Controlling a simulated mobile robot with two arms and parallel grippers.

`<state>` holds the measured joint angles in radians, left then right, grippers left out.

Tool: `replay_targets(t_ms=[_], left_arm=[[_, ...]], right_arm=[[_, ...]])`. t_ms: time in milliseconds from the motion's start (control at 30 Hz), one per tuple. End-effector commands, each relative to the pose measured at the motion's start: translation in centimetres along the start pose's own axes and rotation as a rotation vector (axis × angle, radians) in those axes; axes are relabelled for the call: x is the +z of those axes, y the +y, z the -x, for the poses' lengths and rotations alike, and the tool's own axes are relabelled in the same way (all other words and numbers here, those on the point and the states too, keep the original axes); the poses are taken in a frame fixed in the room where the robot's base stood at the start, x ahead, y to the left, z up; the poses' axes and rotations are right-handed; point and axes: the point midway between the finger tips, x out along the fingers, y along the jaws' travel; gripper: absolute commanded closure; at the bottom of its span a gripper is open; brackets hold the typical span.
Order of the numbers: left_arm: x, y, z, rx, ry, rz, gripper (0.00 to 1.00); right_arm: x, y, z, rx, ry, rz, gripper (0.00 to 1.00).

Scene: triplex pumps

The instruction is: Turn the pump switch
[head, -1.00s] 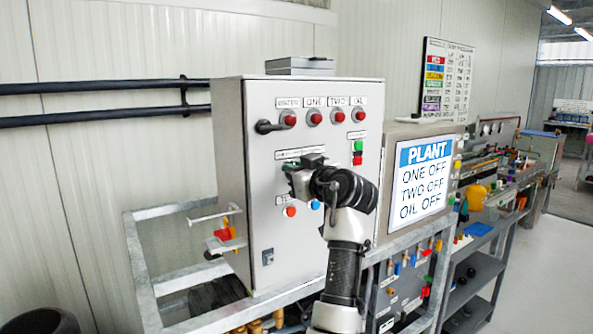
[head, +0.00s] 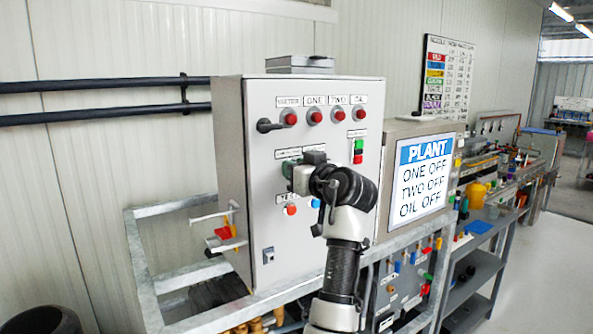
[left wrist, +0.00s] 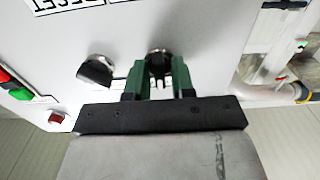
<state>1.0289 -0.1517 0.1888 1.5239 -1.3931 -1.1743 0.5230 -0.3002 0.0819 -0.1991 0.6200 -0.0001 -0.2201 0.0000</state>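The grey control cabinet (head: 262,212) stands in the middle of the head view. My left gripper (head: 302,172) is at its front, and it hides the black switches there from the head view. In the left wrist view, the cabinet front is upside down. There, the green fingers of my left gripper (left wrist: 159,76) stand on either side of a black switch knob (left wrist: 157,58). A narrow gap seems to show between the fingers and the knob, so they look open around it. A second black knob (left wrist: 96,70) is to the left. My right gripper is out of view.
Red lamps (head: 315,117) and a black handle (head: 268,126) are above. Green and red buttons (head: 358,151) are at the right. The plant display (head: 422,178) reads ONE OFF, TWO OFF, OIL OFF. A metal frame (head: 150,286) surrounds the cabinet's base.

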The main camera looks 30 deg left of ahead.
Motion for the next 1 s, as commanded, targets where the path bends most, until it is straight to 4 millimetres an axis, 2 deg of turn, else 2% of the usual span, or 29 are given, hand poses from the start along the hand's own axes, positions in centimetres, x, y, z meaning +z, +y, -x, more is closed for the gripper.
replay_targets(t_ms=[100,433,567,800,1000], left_arm=[[0.1,0.0,0.0,0.000,-0.002,-0.001,0.63],[0.4,0.1,0.7,0.001,-0.004,-0.001,0.63],[0.6,0.1,2.6,0.003,-0.004,0.000,0.63],[0.5,0.1,7.5,0.003,-0.004,0.000,0.63],[0.3,0.1,10.1,0.001,-0.003,0.000,0.63]], right_arm=[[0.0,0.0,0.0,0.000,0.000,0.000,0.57],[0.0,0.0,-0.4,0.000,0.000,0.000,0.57],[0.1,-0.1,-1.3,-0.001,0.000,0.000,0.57],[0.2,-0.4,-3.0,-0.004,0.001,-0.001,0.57],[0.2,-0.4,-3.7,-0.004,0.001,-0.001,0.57]])
